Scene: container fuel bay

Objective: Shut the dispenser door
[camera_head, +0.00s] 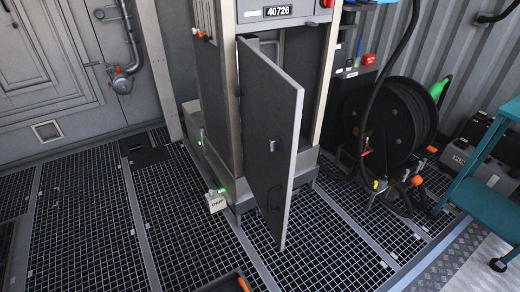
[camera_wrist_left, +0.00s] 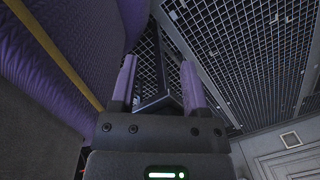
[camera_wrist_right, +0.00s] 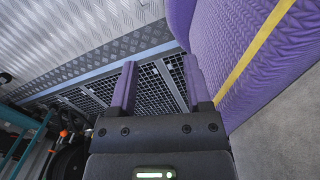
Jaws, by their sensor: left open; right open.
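The dispenser (camera_head: 222,100) stands upright in the middle of the head view, with the number plate 40726 at its top. Part of the dark inside shows behind the door. My left gripper (camera_wrist_left: 157,82) is open and empty in the left wrist view, over floor grating. My right gripper (camera_wrist_right: 160,85) is open and empty in the right wrist view. Neither gripper shows in the head view, and neither is near the door.
A black hose reel (camera_head: 395,125) stands right of the dispenser. A teal cart (camera_head: 480,190) is at the right edge. A small tagged box (camera_head: 216,202) sits at the dispenser's lower left corner. The grating floor (camera_head: 90,235) at left is clear.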

